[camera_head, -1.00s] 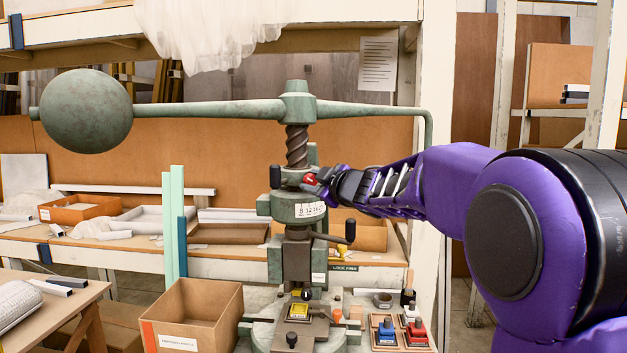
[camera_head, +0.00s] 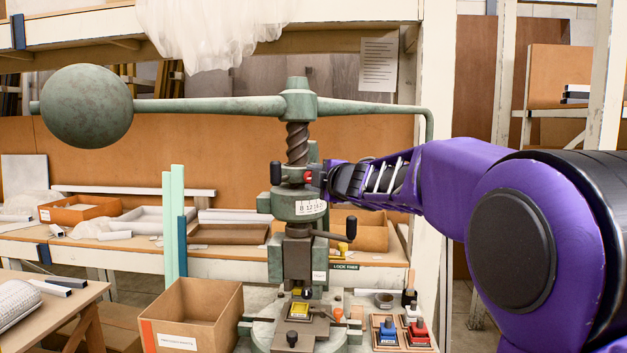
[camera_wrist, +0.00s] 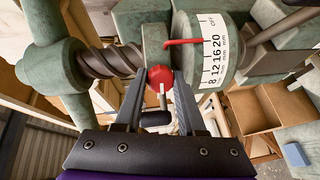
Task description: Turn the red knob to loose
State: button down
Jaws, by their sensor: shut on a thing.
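The red knob (camera_head: 308,177) sits on the green collar of the fly press, just below the screw. In the wrist view the red knob (camera_wrist: 160,77) is between my two fingertips, with a pale mark on its lower part. My gripper (camera_head: 321,179) reaches in from the right and is shut on the knob; it also shows in the wrist view (camera_wrist: 161,84). A dark crank-like part (camera_wrist: 154,117) shows between the fingers. The knob's setting and any loose marking cannot be read.
A white scale (camera_wrist: 212,52) with numbers and OFF lies beside a red pointer (camera_wrist: 184,41). The press's long arm (camera_head: 370,108) spans above my gripper and bends down at right. The black-handled lever (camera_head: 349,229) stands below. A cardboard box (camera_head: 193,310) is at lower left.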

dwell(0.4)
jog(key=c, duration=0.5)
grip_release()
